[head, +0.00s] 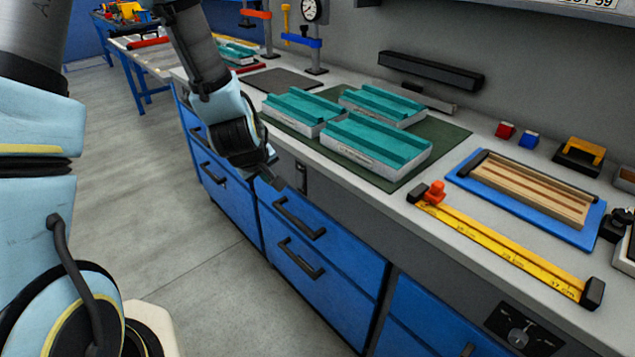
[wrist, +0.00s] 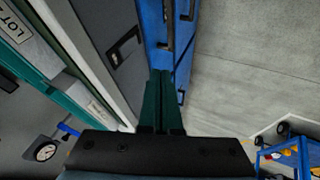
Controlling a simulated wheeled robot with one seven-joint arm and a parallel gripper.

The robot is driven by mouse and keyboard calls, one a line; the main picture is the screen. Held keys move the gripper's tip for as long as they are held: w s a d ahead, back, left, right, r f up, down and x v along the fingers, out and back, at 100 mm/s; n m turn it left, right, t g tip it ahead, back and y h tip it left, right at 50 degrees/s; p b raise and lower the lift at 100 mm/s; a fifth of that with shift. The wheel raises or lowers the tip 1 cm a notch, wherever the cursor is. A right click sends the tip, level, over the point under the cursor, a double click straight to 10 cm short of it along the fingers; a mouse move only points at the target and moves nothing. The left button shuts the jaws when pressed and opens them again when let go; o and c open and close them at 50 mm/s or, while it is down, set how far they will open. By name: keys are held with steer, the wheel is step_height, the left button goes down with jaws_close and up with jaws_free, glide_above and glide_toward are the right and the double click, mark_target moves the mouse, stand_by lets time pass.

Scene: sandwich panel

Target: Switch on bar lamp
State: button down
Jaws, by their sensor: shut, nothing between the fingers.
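A long dark bar (head: 430,72), which looks like the bar lamp, is fixed low on the grey wall behind the bench. No glow shows on it. A small dark switch plate (head: 301,177) sits on the bench front, above the blue drawers.
Teal-topped panels (head: 377,147) lie on a green mat (head: 448,139) on the bench. A yellow bar clamp (head: 510,249) lies near the front edge. A knob panel (head: 519,333) is at lower right. Drawer handles (head: 300,218) stick out. The floor (head: 150,190) is clear.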

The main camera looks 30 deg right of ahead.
mark_target(299, 180)
steer(key=shift+s+d, duration=0.2)
steer(key=shift+d, duration=0.2)
steer(key=w+d+f+p, duration=0.4)
steer(key=d+f, duration=0.3)
steer(key=f, duration=0.2)
steer(key=shift+w+d, duration=0.25)
steer(key=shift+w, duration=0.35)
